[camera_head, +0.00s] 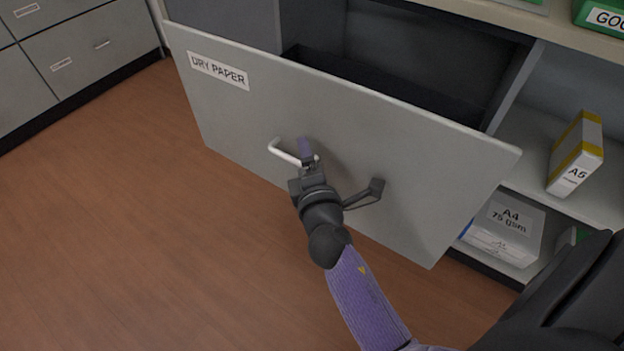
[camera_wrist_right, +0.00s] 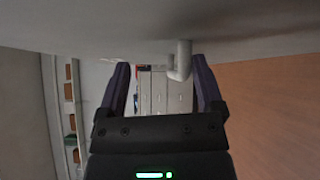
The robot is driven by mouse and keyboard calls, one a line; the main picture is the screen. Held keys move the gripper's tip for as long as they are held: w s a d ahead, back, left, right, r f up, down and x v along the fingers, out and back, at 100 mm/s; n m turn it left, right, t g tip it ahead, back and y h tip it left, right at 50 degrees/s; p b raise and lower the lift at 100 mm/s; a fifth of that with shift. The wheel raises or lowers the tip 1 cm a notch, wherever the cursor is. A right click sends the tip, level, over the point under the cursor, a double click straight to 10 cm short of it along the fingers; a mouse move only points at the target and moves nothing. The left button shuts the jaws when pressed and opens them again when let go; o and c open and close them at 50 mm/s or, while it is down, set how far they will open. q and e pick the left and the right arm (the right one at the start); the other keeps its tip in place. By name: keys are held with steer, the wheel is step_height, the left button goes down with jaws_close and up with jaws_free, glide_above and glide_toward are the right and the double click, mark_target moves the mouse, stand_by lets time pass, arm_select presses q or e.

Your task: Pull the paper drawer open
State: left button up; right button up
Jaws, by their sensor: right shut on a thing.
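The paper drawer (camera_head: 330,125) has a light grey front labelled "DRY PAPER" and stands partly pulled out of its cabinet, with its dark inside showing behind the front. Its white bar handle (camera_head: 284,152) is on the middle of the front. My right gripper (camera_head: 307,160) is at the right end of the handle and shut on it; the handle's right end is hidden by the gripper. In the right wrist view the handle (camera_wrist_right: 184,62) lies between the two fingers of the gripper (camera_wrist_right: 163,82), nearer the right finger. My left gripper is not in view.
A shelf at the right holds a yellow and white A5 box (camera_head: 576,155) and A4 paper packs (camera_head: 503,228). Grey drawers (camera_head: 90,50) stand at the far left. The brown wooden floor (camera_head: 150,240) in front of the drawer is clear.

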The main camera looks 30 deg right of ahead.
steer(key=v, duration=0.3)
steer(key=b+v, duration=0.1)
steer(key=shift+s+a+f, duration=0.25)
steer(key=shift+a+f, duration=0.05)
steer(key=shift+f, duration=0.1)
